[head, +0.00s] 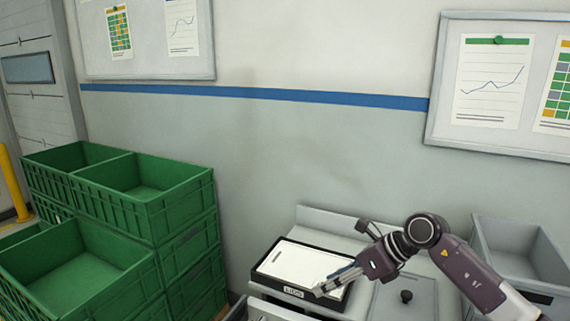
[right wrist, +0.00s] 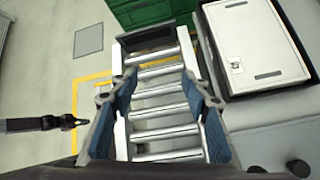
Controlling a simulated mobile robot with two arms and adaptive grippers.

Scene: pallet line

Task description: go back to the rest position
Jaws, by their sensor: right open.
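My right gripper (head: 322,290) comes in from the lower right of the head view, above the near edge of a black tray (head: 262,283) that holds a white panel (head: 290,258). In the right wrist view the two blue-padded fingers of this gripper (right wrist: 158,88) stand apart with nothing between them. Behind them in that view is a roller conveyor (right wrist: 160,110). I cannot tell from these views whether the fingers touch anything. My left gripper is not seen in the head view.
Stacked green crates (head: 180,185) stand at the left. A grey bin (head: 520,245) is at the right, behind my right arm. A grey bench with a dark knob (head: 406,296) lies beside the tray. The wall carries boards (head: 500,85). Open floor (right wrist: 40,60) shows left of the conveyor.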

